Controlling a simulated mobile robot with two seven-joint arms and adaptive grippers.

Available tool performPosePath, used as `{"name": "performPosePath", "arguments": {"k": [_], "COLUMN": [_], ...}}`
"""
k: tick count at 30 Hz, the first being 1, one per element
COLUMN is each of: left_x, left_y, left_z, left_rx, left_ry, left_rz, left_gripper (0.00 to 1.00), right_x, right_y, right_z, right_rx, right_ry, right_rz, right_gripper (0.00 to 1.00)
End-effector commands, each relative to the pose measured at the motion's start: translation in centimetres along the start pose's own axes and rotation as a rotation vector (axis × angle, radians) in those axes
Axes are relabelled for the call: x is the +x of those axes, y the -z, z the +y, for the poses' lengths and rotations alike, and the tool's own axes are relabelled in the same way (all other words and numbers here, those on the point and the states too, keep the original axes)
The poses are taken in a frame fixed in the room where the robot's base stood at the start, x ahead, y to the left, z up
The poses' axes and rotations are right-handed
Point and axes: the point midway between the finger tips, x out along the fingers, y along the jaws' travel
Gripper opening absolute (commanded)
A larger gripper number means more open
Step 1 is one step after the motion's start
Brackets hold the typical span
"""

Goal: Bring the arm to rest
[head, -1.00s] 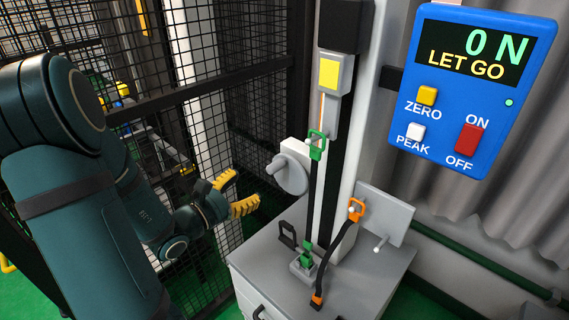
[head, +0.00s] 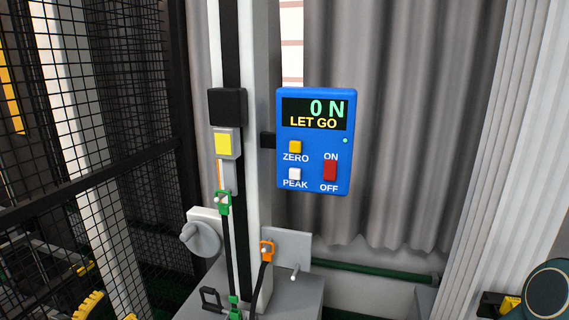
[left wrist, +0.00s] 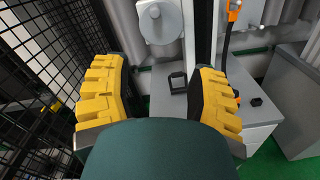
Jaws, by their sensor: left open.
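My left gripper (head: 108,309) shows at the bottom left edge of the head view, mostly cut off. In the left wrist view its two yellow ridged fingers (left wrist: 158,95) stand wide apart with nothing held between them. Beyond them is the grey cabinet (left wrist: 168,108) of the test stand, with a black handle-like loop (left wrist: 177,82) on top. My right arm shows as a dark teal round link at the lower right of the head view. A small yellow and black part (head: 508,303) beside it may be my right gripper, but it is mostly hidden.
The stand's column carries a strap with a green clip (head: 223,202); an orange clip (head: 267,250) hangs beside it. The blue meter (head: 313,180) reads "0 N" and "LET GO". A black mesh fence (head: 60,180) stands at left, close to my left gripper. A grey curtain (head: 390,130) hangs behind.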

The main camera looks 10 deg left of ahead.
Motion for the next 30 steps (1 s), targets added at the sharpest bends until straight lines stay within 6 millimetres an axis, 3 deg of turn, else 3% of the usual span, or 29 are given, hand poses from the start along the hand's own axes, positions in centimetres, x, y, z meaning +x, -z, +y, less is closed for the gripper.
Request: {"name": "performPosePath", "arguments": {"k": [1,6,9,13,18,21,25,30], "left_x": [1.1,1.9,0.8,-2.4,-5.8,-6.3,-5.0,-2.4], "left_y": [1.0,4.2,6.3,9.5,13.8,16.1,18.0,18.3], "left_z": [-3.1,-12.6,-18.6,-25.4,-30.3,-31.9,-34.2,-37.8], "left_rx": [-0.013,0.011,0.080,0.266,0.648,0.928,1.298,1.644], "left_ry": [0.122,0.511,0.785,1.163,1.553,1.701,1.780,1.721], "left_rz": [0.031,0.142,0.208,0.272,0.262,0.189,0.016,-0.241], "left_gripper": [0.58,0.58,0.58,0.58,0.58,0.58,0.58,0.58], "right_x": [0.0,0.0,0.0,0.0,0.0,0.0,0.0,0.0], "right_y": [0.0,0.1,0.1,0.0,0.0,0.0,0.0,0.0], "right_z": [0.0,0.0,0.0,0.0,0.0,0.0,0.0,0.0], "right_rx": [0.000,0.000,0.000,0.000,0.000,0.000,0.000,0.000], "right_ry": [0.000,0.000,0.000,0.000,0.000,0.000,0.000,0.000], "right_rz": [0.000,0.001,0.001,0.001,0.001,0.001,0.001,0.001], "right_gripper": [0.00,0.00,0.00,0.00,0.00,0.00,0.00,0.00]}}
